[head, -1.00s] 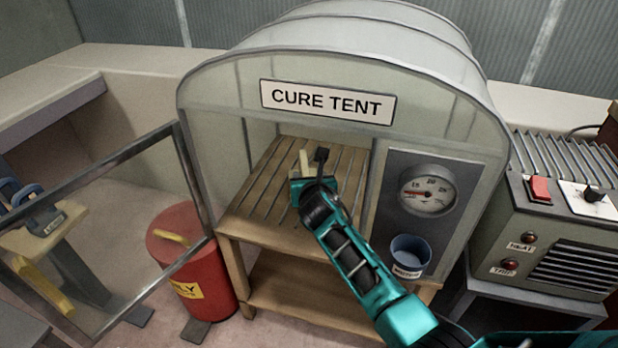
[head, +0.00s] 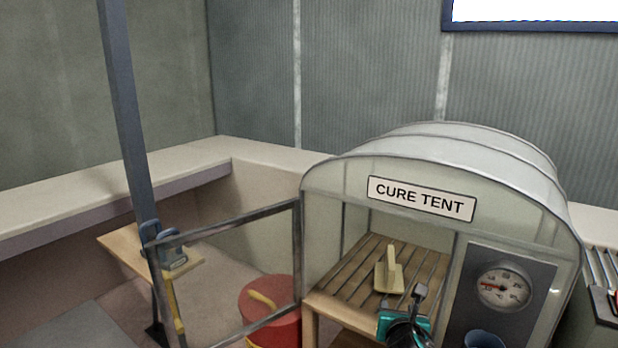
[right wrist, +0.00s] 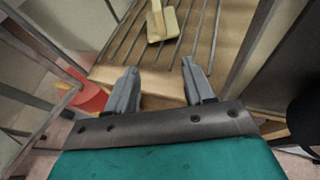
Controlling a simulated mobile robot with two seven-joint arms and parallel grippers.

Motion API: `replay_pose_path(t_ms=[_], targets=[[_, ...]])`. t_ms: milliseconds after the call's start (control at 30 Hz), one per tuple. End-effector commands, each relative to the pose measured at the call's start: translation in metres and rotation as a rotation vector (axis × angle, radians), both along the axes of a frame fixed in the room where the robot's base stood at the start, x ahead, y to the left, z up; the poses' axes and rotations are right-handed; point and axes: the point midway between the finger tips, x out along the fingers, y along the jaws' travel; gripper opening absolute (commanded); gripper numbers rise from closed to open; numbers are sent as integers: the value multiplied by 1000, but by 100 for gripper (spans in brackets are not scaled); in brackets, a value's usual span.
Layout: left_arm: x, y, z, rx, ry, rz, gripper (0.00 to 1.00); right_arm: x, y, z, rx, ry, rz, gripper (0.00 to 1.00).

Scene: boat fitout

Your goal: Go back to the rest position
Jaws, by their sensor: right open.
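My right gripper (head: 418,298) is at the front opening of the cure tent (head: 330,190), in front of the slatted shelf (head: 345,282). In the right wrist view its two fingers (right wrist: 162,88) are spread apart with nothing between them. A cream-coloured piece with an upright part (head: 389,275) rests on the slats beyond the fingers, apart from them; it also shows in the right wrist view (right wrist: 162,24). My left gripper is not in view.
The tent's framed door (head: 298,250) stands open to the left. A red bin (head: 268,298) stands behind it. A gauge panel (head: 465,300) and a blue cup (head: 484,338) are right of the opening. A post (head: 125,110) and wooden board (head: 125,250) are at left.

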Motion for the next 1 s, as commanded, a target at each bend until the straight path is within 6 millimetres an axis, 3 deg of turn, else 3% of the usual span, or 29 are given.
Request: replay_pose_path(t_ms=[33, 200, 500, 833, 967, 1000], targets=[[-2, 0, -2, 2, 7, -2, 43, -19, 0, -17, 129, 1, -39, 53], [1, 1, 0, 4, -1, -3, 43, -67, 3, -46, 580, -22, -186, 53], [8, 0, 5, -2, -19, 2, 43, -165, 17, -78, 1426, -12, -538, 53], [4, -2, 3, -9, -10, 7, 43, -269, 37, -75, 2276, 64, -1067, 53], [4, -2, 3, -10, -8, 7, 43, -305, 46, -65, 2554, 103, -1317, 53], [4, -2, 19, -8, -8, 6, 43, -308, 45, -49, 2592, 101, -1352, 53]])
